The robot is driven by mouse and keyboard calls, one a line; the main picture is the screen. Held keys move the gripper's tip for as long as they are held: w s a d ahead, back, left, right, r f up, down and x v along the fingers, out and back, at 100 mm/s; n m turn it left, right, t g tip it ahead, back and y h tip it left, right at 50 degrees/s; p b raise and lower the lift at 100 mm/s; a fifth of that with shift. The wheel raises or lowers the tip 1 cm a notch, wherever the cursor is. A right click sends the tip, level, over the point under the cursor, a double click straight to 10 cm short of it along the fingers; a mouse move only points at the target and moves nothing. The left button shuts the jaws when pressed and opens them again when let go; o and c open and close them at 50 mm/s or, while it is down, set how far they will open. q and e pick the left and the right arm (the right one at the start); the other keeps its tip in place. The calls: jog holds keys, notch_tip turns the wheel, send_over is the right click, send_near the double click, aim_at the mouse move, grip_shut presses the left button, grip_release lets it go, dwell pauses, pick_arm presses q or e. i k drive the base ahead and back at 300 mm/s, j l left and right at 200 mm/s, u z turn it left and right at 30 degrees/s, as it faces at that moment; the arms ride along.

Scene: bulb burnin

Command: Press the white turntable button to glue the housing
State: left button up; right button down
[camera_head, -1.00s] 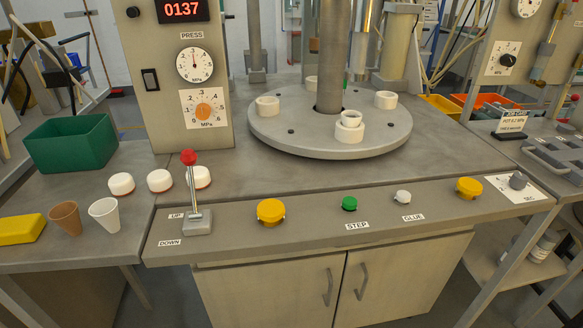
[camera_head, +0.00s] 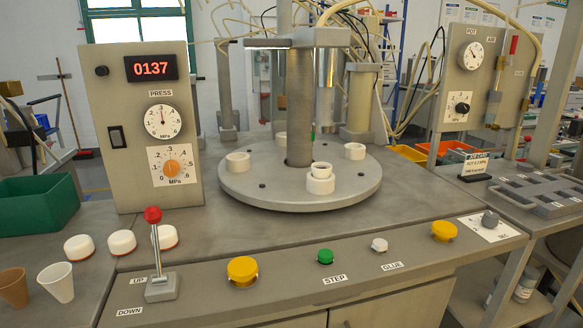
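The white button (camera_head: 379,245) stands on the sloped front panel of the bench, beside the GLUE label (camera_head: 393,266). The green button (camera_head: 325,257) is to its left, above the STEP label (camera_head: 335,279). The round grey turntable (camera_head: 270,200) carries several white ring-shaped housings. One housing (camera_head: 320,183) sits at the front of the turntable with a smaller ring on top. Others are at the left (camera_head: 238,162) and right (camera_head: 355,151). Neither of my grippers shows in the view.
Yellow buttons sit at the panel's left (camera_head: 242,271) and right (camera_head: 444,231). A red-knobbed lever (camera_head: 155,240) rises at the left. The press box (camera_head: 145,120) reads 0137. White caps (camera_head: 122,242), paper cups (camera_head: 56,281) and a green bin (camera_head: 38,204) are at the left. The space before the white button is clear.

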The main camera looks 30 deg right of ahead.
aim_at(379, 244)
jog(key=z, duration=1.4)
